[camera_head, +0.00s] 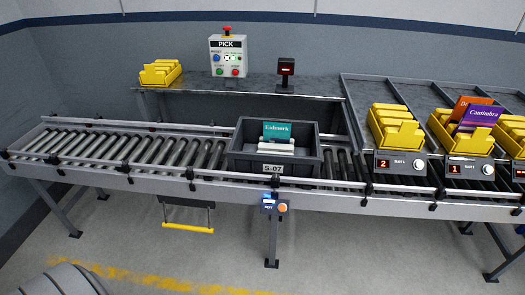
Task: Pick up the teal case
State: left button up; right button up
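The teal case (277,131) stands upright in a dark grey crate (247,165) on the roller conveyor, near the middle of the view. White lettering shows on its face, and its lower part is hidden behind a white item (277,148) in the crate. The crate's front label reads something like S-07. Neither of my grippers is in view.
The roller conveyor (130,148) is clear left of the crate. Behind it, a shelf holds a PICK control box (228,56), a small red display (286,68) and yellow bins (160,73). Yellow bins (396,130) at right stand above numbered displays; one holds purple and orange cases.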

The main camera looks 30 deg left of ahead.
aim_at(274, 132)
jog(key=k, duration=0.1)
jog(key=u, duration=1.3)
jog(key=i, duration=1)
